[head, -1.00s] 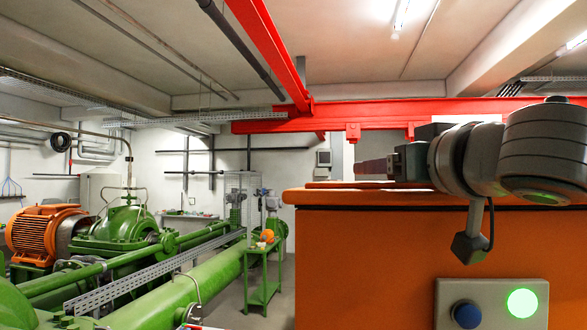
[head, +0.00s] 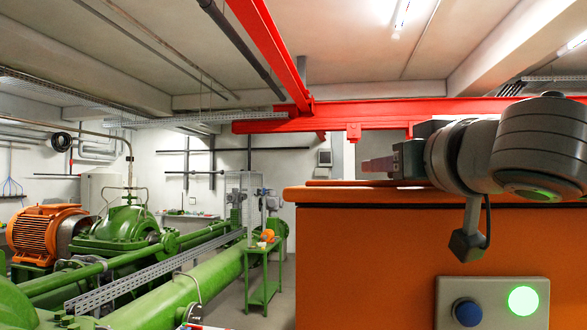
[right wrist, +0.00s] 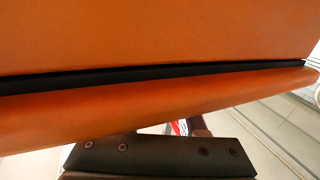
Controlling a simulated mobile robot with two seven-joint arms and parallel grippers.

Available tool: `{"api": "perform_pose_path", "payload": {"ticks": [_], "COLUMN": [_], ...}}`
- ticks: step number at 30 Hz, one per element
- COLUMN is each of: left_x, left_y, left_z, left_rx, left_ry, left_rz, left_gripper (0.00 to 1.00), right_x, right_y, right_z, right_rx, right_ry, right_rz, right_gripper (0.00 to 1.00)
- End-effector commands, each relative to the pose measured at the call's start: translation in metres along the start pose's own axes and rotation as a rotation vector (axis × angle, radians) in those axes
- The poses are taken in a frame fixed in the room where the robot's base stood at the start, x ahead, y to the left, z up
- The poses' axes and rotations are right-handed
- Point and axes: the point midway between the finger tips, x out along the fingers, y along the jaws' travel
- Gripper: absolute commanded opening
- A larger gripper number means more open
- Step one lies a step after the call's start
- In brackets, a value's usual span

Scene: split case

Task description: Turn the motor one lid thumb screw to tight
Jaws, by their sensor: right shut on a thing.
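My right gripper (head: 378,165) reaches leftward from the right, just above the top of a large orange housing (head: 400,260). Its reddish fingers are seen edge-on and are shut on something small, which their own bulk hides. The thumb screw itself cannot be made out in either view. A thin orange plate (head: 345,183) lies on the housing top under the fingers. In the right wrist view, the dark gripper body (right wrist: 160,158) shows at the bottom, close to the orange housing (right wrist: 150,40) and its black seam. My left gripper is in neither view.
A grey panel with a blue button (head: 467,313) and a lit green button (head: 523,300) is on the housing front. Green pumps and pipes (head: 120,232) and an orange motor (head: 45,235) stand at left. A red beam (head: 450,116) crosses behind the arm.

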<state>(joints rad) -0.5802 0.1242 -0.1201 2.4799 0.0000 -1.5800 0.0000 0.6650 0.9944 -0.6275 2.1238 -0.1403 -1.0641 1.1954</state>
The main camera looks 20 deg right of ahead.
Motion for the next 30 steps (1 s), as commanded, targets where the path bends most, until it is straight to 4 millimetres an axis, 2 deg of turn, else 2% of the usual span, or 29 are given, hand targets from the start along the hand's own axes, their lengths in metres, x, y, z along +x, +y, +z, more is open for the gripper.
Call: {"api": "perform_pose_path", "payload": {"ticks": [21, 30], "left_x": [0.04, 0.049], "left_y": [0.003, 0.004], "left_z": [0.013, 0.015], "left_rx": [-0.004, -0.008], "left_ry": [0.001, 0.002], "left_rz": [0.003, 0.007], "left_gripper": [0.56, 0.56], "right_x": [-0.003, -0.005], "right_y": [0.015, 0.019], "right_z": [0.005, 0.004], "right_rx": [0.003, 0.0], "right_ry": [-0.008, -0.008], "right_rz": [0.493, 0.609], "right_gripper": [0.0, 0.0]}}
